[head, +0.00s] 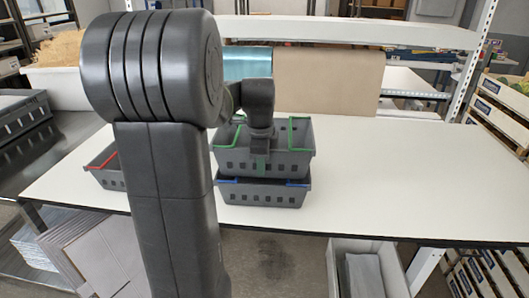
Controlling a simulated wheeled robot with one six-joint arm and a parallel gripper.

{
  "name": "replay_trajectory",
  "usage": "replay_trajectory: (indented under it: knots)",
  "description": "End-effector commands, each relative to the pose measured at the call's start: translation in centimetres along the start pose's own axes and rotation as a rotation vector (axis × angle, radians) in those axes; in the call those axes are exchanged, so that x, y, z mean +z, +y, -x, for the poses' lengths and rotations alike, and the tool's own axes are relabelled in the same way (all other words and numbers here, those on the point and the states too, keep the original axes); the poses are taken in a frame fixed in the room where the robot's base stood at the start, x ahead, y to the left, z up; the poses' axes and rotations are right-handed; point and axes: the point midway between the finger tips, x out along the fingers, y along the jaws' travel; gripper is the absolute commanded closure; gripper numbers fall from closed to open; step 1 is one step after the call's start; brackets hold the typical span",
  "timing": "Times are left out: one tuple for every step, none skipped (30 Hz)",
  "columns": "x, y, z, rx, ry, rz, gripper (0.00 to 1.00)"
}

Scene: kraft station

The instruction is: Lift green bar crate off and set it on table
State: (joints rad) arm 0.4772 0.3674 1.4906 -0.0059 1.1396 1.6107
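The green bar crate (292,164) is a grey slotted crate with green bars at its top. It is directly above the blue bar crate (262,196), a similar grey crate with blue bars standing on the white table (420,185). I cannot tell whether the two crates touch or have a slight gap. My gripper (261,147) points down at the green bar crate, at the middle of its near side. Its fingertips are small and dark against the crate, so their opening and any hold on it are unclear. My arm hides part of the scene left of the stack.
A red bar crate (107,180) stands on the table to the left, partly behind my arm. The table right of the stack is clear. Brown paper (325,80) and a blue film roll (247,63) hang at the back. A white rack post (472,60) stands at the back right.

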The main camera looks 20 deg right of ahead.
Motion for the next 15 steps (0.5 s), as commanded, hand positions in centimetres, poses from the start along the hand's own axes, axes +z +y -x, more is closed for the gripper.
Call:
replay_trajectory:
  knots:
    - [0.00,-0.01,0.01,0.000,0.000,0.000,0.72]
    - [0.00,-0.01,0.01,0.000,0.000,0.000,0.72]
    - [0.00,-0.01,0.01,0.000,0.000,0.000,0.80]
    - [0.00,-0.01,0.02,0.000,0.000,0.000,0.86]
    - [0.00,-0.01,0.02,0.000,0.000,0.000,0.91]
    - [0.00,-0.01,0.03,0.000,0.000,0.000,0.99]
    - [0.00,-0.01,0.03,0.000,0.000,0.000,1.00]
    - [0.00,-0.01,0.03,0.000,0.000,0.000,1.00]
    - [0.00,-0.01,0.04,0.000,0.000,0.000,1.00]
    - [0.00,-0.01,0.04,0.000,0.000,0.000,1.00]
    - [0.00,-0.01,0.04,0.000,0.000,0.000,1.00]
    - [0.00,-0.01,0.05,0.000,0.000,0.000,1.00]
    - [0.00,-0.01,0.05,0.000,0.000,0.000,1.00]
    - [0.00,-0.02,0.05,-0.001,0.000,0.000,1.00]
    - [0.00,-0.02,0.05,-0.001,0.000,0.000,1.00]
